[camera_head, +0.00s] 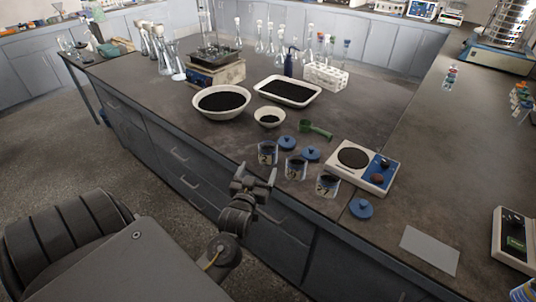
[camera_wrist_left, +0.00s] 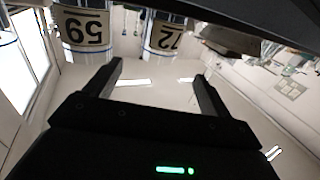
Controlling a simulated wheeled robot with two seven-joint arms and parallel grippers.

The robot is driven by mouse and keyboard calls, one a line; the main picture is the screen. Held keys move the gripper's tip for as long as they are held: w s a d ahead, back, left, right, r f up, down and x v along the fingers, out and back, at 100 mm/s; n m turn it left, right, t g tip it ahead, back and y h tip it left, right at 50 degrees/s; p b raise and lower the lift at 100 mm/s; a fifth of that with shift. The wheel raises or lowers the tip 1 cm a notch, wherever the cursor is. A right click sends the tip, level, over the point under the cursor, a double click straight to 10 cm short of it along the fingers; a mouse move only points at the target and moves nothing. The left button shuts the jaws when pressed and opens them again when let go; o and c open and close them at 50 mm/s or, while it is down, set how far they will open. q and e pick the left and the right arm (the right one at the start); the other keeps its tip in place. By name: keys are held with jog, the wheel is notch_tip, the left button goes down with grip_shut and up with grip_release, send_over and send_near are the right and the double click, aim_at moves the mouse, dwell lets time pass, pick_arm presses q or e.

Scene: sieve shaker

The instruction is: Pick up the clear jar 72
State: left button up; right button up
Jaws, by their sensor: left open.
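Clear jar 72 (camera_head: 268,153) is the leftmost of three dark-filled glass jars near the bench's front edge. In the left wrist view, which is upside down, its label 72 (camera_wrist_left: 167,38) shows at the top, beyond the fingers. Jar 59 (camera_head: 296,167) stands beside it; its label also shows in the wrist view (camera_wrist_left: 87,28). My left gripper (camera_head: 255,176) is open and empty, in front of the bench edge and apart from the jars. In the wrist view its fingers (camera_wrist_left: 159,70) are spread with nothing between them. My right gripper is not in view.
A third jar (camera_head: 327,186) stands to the right. Blue lids (camera_head: 361,209) lie nearby. Behind are a green scoop (camera_head: 316,128), a small bowl (camera_head: 270,117) and a large bowl (camera_head: 221,101). A scale (camera_head: 345,173) stands right of the jars. Bench left of jar 72 is clear.

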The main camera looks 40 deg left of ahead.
aim_at(265, 153)
pick_arm(q)
jog(key=x, duration=0.5)
jog(key=shift+w+p, duration=0.25)
jog(key=shift+p, duration=0.05)
jog(key=shift+w+a+r, duration=0.1)
jog(key=shift+w+a, duration=0.1)
jog(key=shift+w, duration=0.15)
jog(key=p+x, duration=0.1)
jog(key=x, duration=0.3)
jog(key=shift+w+a, duration=0.1)
jog(key=shift+w, duration=0.1)
jog(key=shift+c, duration=0.2)
jog(key=c, duration=1.1)
jog(key=shift+c, duration=0.2)
